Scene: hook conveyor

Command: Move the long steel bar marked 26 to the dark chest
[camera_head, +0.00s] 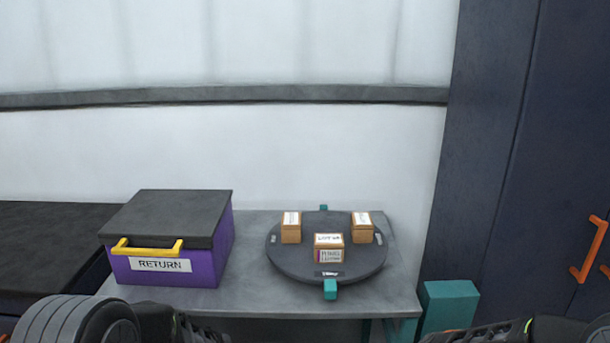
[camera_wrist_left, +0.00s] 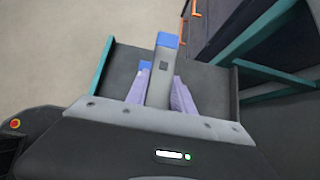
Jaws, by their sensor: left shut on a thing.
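My left gripper (camera_wrist_left: 160,98) has pale purple fingers in the left wrist view and is shut on a long grey steel bar (camera_wrist_left: 160,88). The bar has a blue end and a small dark square on it; no number can be read. A second small blue patch shows beside the bar, and I cannot tell what it belongs to. In the head view only parts of my arms show at the bottom edge, with no fingertips in sight. My right gripper is not in view. A dark navy cabinet (camera_head: 485,170) with orange handles stands at the right; I cannot tell if it is the chest.
A grey table (camera_head: 245,290) holds a purple RETURN box (camera_head: 185,267) with a closed dark lid and yellow handle. Beside it is a round dark turntable (camera_head: 290,265) with three small cartons (camera_head: 329,249). A teal block (camera_head: 449,305) stands right of the table. A dark surface (camera_head: 45,250) lies at left.

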